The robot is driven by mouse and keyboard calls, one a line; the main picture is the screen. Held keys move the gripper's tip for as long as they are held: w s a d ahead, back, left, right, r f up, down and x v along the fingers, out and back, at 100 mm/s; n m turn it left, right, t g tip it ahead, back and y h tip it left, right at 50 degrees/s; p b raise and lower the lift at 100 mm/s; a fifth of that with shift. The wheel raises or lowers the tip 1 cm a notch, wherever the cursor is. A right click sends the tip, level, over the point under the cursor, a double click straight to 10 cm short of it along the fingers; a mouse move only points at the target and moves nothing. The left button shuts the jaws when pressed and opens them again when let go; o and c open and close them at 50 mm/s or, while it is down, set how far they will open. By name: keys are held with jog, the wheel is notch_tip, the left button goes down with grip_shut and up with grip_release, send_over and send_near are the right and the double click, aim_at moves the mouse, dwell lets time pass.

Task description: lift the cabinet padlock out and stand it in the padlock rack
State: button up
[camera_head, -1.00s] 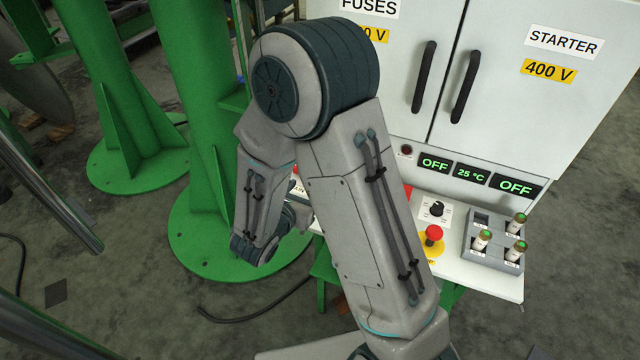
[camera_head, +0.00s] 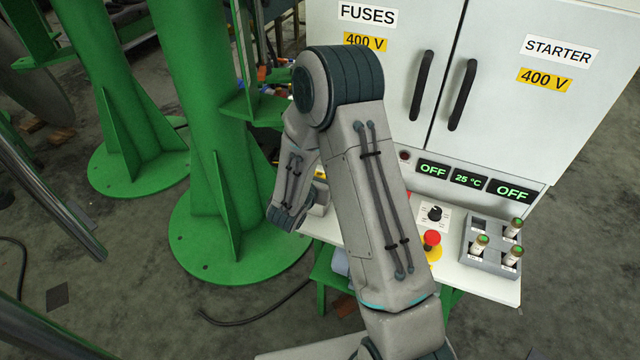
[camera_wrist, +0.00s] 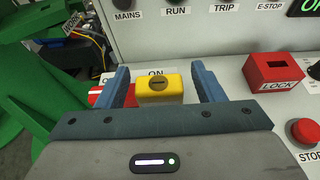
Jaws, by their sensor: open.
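The padlock is a yellow block with a dark round keyhole (camera_wrist: 158,90) in the wrist view, at the front of the cabinet. My gripper (camera_wrist: 161,74) is open, with one blue finger on each side of the padlock and gaps beside it. A red part (camera_wrist: 97,96) lies left of the padlock, next to labels, one reading ON. The padlock's shackle is hidden. A red box with a slot in its top, marked LOCK (camera_wrist: 273,70), stands to the right; it looks like the padlock rack. In the head view my arm hides the gripper and most of this area.
A red stop button (camera_head: 432,237) and a black knob (camera_head: 435,213) sit on the white shelf. A grey holder (camera_head: 468,250) with several green-topped fuses stands at its right end. The cabinet front (camera_wrist: 215,35) rises close behind. Green columns (camera_head: 215,130) stand at left.

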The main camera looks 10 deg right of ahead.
jog(key=shift+w+d+f, duration=0.1)
jog(key=shift+w+d, duration=0.05)
jog(key=shift+w, duration=0.05)
jog(key=c, duration=1.1)
jog(key=shift+c, duration=0.2)
